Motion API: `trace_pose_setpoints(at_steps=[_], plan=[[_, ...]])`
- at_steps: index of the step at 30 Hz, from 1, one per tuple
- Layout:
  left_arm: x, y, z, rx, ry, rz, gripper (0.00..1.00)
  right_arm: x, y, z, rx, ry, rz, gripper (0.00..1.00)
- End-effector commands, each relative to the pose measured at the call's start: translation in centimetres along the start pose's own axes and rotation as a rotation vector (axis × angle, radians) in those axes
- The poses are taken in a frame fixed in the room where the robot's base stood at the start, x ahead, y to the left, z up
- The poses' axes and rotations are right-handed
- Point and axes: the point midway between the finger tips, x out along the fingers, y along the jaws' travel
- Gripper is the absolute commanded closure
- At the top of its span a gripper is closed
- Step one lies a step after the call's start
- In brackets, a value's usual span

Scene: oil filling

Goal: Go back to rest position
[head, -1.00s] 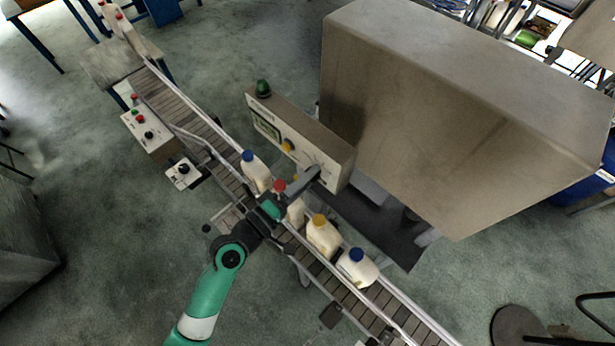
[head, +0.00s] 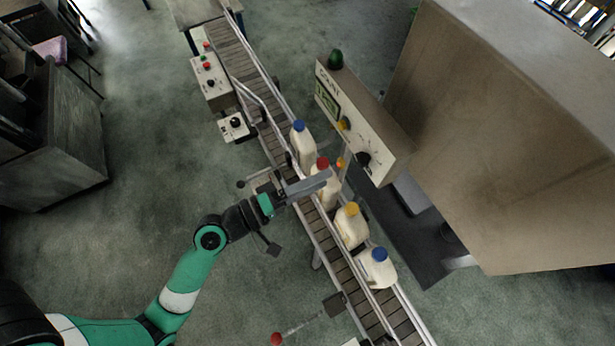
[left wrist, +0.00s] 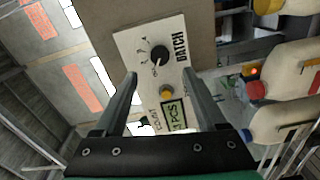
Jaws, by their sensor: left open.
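My left arm (head: 190,270) comes in from the lower left in the head view. My left gripper (head: 322,180) reaches over the conveyor beside the red-capped bottle, its tips short of the control panel (head: 378,142). In the left wrist view the gripper (left wrist: 160,76) is open, with nothing between its fingers. Beyond the fingers are the panel's black BATCH knob (left wrist: 159,54), a yellow button (left wrist: 167,91) and a green counter display (left wrist: 175,115). My right gripper is in neither view.
The conveyor (head: 240,62) runs diagonally under my gripper. White bottles with blue (head: 303,147), red (head: 324,188), yellow (head: 351,228) and blue (head: 377,268) caps stand on it. A large metal housing (head: 500,130) stands right. Open floor (head: 150,150) lies left.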

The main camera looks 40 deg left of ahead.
Motion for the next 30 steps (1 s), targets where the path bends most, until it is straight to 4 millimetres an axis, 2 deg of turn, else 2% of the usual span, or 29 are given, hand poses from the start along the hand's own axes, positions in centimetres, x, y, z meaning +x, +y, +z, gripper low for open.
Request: trace_pose_setpoints(at_steps=[3, 6, 23, 26, 29, 30], plan=[[-1.6, -0.2, -0.1, 0.001, 0.003, -0.001, 0.27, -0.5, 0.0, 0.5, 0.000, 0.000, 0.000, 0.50], [-2.2, 0.0, 0.0, 0.000, 0.001, 0.000, 0.27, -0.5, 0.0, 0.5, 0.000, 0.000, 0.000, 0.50], [-2.1, 0.2, 0.2, 0.001, -0.006, 0.001, 0.27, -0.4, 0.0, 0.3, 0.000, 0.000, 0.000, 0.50], [-1.1, 2.4, 0.2, 0.026, -0.023, 0.043, 0.27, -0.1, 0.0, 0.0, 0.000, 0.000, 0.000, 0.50], [1.2, 7.6, -0.2, 0.089, -0.047, 0.150, 0.27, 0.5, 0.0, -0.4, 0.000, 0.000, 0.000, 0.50], [2.3, 10.6, -0.5, 0.134, -0.052, 0.207, 0.27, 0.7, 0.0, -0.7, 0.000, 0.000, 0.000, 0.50]])
